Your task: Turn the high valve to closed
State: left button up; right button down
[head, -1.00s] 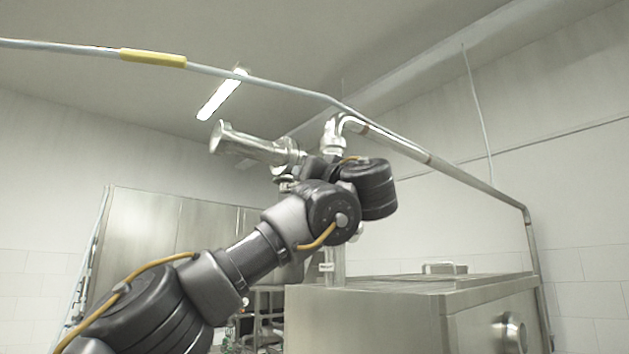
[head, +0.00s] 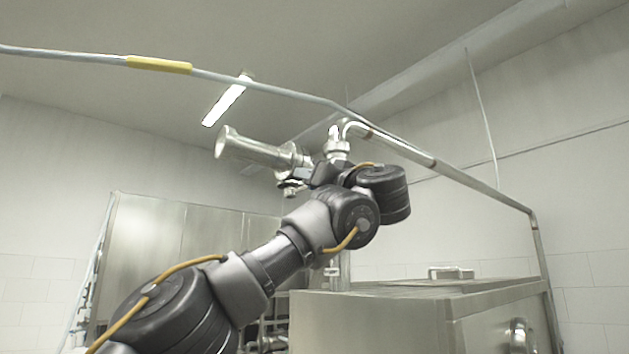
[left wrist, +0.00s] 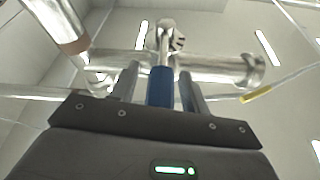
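The high valve is a shiny metal pipe fitting (head: 262,151) with a flared open end, high up in the head view; it also spans the upper left wrist view (left wrist: 215,68). Its blue handle (left wrist: 160,88) points toward my left gripper (left wrist: 161,88) in the left wrist view. The gripper's two fingers are on either side of the handle, with a gap visible on each side. In the head view, my left wrist and arm hide the handle and most of the fingers. My right gripper is not in view.
A thin overhead pipe (head: 270,90) with a yellow band (head: 160,65) runs across the top. A thicker pipe (head: 400,148) bends down to the valve from the right. A steel machine cabinet (head: 370,318) stands below right, and steel panels (head: 150,250) stand at left.

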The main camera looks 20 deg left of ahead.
pick_arm(q)
jog(key=shift+f, duration=0.1)
jog(key=shift+d+f, duration=0.1)
jog(key=shift+d, duration=0.1)
jog(key=b+v, duration=0.5)
jog(key=v, duration=0.5)
jog(key=shift+s+d+b, duration=0.15)
jog(key=shift+b, duration=0.25)
